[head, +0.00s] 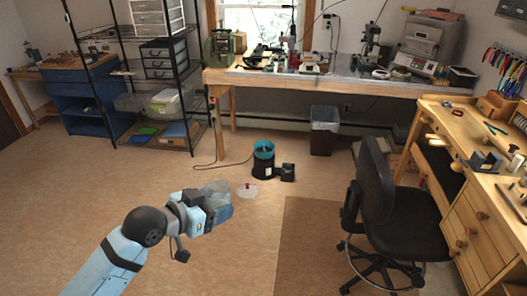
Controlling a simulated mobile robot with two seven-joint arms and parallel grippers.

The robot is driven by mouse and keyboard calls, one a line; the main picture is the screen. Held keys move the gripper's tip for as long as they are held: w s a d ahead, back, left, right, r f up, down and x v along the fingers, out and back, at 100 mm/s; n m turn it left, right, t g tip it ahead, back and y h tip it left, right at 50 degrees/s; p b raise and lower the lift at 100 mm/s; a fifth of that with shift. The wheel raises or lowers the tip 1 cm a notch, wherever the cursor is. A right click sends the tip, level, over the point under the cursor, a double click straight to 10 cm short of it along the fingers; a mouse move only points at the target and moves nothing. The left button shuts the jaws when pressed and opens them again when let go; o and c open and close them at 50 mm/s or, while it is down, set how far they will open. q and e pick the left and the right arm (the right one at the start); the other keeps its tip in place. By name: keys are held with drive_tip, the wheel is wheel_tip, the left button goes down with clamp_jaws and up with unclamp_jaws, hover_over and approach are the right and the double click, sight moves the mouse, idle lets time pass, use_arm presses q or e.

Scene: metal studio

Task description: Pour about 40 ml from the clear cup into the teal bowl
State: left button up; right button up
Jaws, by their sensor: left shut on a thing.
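My left gripper (208,207) reaches in from the lower left and is shut on the clear cup (217,188). The cup is see-through, with a pale upper part and a bluer lower part. Whether that blue is liquid or something behind or below it, I cannot tell, and its tilt is unclear. My right gripper is not in view.
A clear disc with a red knob (247,188) lies on the floor right of the cup. A black chair (378,200) stands at the right, by a wooden bench (465,190). A long workbench (300,80) and a wire rack (110,80) stand behind. The floor around the gripper is open.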

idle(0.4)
use_arm(q)
drive_tip(key=shift+s+a+f+n+t+y+p, duration=0.25)
drive_tip(key=shift+a+n+t+y, duration=0.2)
drive_tip(key=shift+n, duration=0.25)
drive_tip(key=s+a+f+n+t+y+p, duration=0.1)
drive_tip(key=s+a+f+n+y, duration=0.2)
drive_tip(key=a, duration=0.3)
drive_tip(key=s+a+f+n+t+y+p, duration=0.1)
drive_tip(key=s+a+f+n+t+y, duration=0.1)
drive_tip(key=s+a+f+n+y, duration=0.2)
drive_tip(key=a+y, duration=0.2)
drive_tip(key=a, duration=0.1)
drive_tip(key=shift+s+a+f+n, duration=0.15)
drive_tip(key=shift+s+n, duration=0.1)
drive_tip(key=shift+n, duration=0.15)
